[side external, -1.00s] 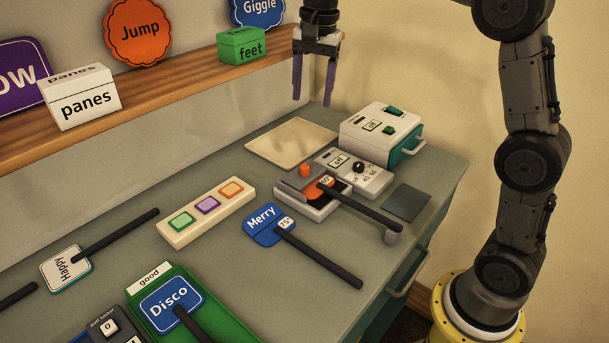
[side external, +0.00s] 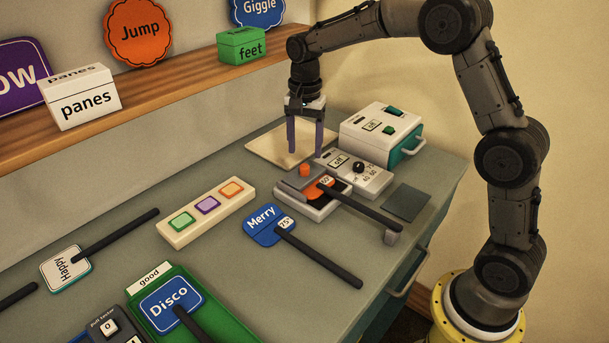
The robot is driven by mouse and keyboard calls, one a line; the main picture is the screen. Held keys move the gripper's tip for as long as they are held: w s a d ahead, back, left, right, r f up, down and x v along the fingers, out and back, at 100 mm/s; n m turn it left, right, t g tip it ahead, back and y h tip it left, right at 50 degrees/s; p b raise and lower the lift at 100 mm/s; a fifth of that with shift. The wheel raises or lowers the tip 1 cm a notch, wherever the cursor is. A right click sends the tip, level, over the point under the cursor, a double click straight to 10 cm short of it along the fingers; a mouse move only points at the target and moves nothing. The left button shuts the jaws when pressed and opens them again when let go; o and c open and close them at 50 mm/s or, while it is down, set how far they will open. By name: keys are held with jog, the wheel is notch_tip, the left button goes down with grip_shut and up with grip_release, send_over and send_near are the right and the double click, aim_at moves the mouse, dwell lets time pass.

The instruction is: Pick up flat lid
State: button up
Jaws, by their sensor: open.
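No part is labelled as a flat lid. A flat beige square panel (side external: 264,148) lies at the back of the bench, and a small flat dark grey square (side external: 405,202) lies near the right edge. I cannot tell for sure which one is the lid. My gripper (side external: 305,151) points down with its two purple-grey fingers apart and nothing between them. In the picture its fingertips overlap the right part of the beige panel; the height above it is hard to judge. The fingers hide a strip of the panel.
Right of the gripper stand a white box (side external: 381,131) and a dial unit (side external: 360,172). In front is a device with an orange knob (side external: 305,170) and a black-handled paddle. A three-button panel (side external: 206,212) and the Merry sign (side external: 263,225) lie nearer. A wooden shelf (side external: 160,95) runs behind.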

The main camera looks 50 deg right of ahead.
aim_at(304, 165)
jog(key=shift+a+f, duration=0.15)
jog(key=shift+f, duration=2.2)
grip_shut()
jog(key=shift+r, duration=0.1)
